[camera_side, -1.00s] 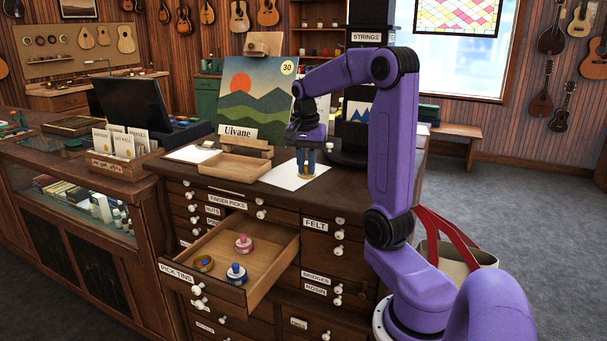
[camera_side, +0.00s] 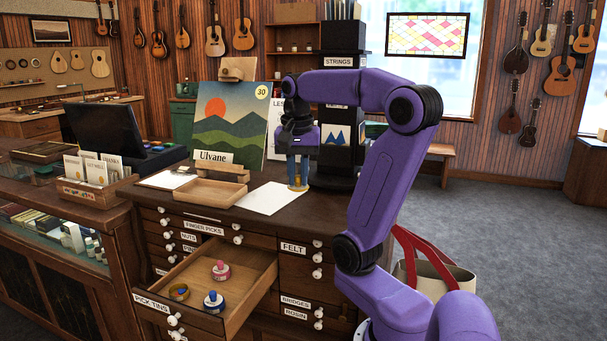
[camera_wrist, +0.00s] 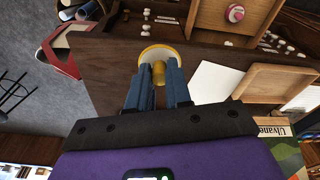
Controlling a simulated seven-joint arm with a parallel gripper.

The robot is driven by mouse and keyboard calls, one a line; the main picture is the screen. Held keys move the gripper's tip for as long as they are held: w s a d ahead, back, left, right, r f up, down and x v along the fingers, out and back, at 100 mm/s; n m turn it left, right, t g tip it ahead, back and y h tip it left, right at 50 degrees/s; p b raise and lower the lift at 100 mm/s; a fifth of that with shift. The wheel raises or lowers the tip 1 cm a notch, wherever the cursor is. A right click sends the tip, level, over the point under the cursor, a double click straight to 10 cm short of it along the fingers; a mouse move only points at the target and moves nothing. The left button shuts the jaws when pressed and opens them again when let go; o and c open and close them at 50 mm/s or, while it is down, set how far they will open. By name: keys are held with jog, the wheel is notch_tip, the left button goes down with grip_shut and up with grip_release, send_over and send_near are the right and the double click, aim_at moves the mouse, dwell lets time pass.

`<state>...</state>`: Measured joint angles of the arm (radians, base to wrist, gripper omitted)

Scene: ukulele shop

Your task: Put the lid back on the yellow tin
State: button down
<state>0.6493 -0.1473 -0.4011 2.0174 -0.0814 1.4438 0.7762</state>
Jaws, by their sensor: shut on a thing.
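The yellow tin (camera_side: 179,293) sits in the open drawer at the left, its dark inside showing and no lid on it. My gripper (camera_side: 298,182) is above the cabinet top by the right edge of a white sheet, beyond the drawer. It is shut on the knob of the yellow lid (camera_side: 299,188). In the wrist view my gripper (camera_wrist: 158,80) has its blue fingers either side of the yellow knob, with the lid's pale disc and yellow rim (camera_wrist: 163,51) beyond. The lid's gap to the cabinet top is hard to judge. The tin is not visible in the wrist view.
A pink-topped tin (camera_side: 220,270) and a blue-topped tin (camera_side: 213,302) stand in the same drawer (camera_side: 250,300). A wooden tray (camera_side: 212,194), a white sheet (camera_side: 268,199) and a landscape picture (camera_side: 228,125) are on the cabinet. A dark rack (camera_side: 345,120) stands close behind my gripper.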

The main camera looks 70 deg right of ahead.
jog(key=w+a+f+n, duration=0.2)
jog(key=w+f+n, duration=0.25)
jog(key=w, duration=0.35)
jog(key=w+a+f+n+y, duration=0.1)
jog(key=w+a+f+n, duration=0.3)
jog(key=w, duration=0.4)
jog(key=w+a+f+n, duration=0.1)
jog(key=w+f+n, duration=0.3)
jog(key=w+f, duration=0.3)
jog(key=shift+w+a+f+n+t+y, duration=0.15)
jog(key=shift+w+a+f+n, duration=0.75)
jog(key=shift+f, duration=1.3)
jog(key=shift+w+a+f+n+t+y, duration=0.15)
jog(key=shift+w+a+f+n, duration=0.6)
jog(key=shift+w+f, duration=1.1)
jog(key=shift+w+a+f+n+t, duration=0.2)
jog(key=shift+w+a+f+n, duration=0.55)
jog(key=shift+f, duration=1.8)
jog(key=shift+a+f+m, duration=0.2)
jog(key=shift+a+m, duration=0.05)
jog(key=shift+a, duration=0.05)
jog(key=shift+c, duration=2.4)
grip_release()
notch_tip(320, 180, up, 7)
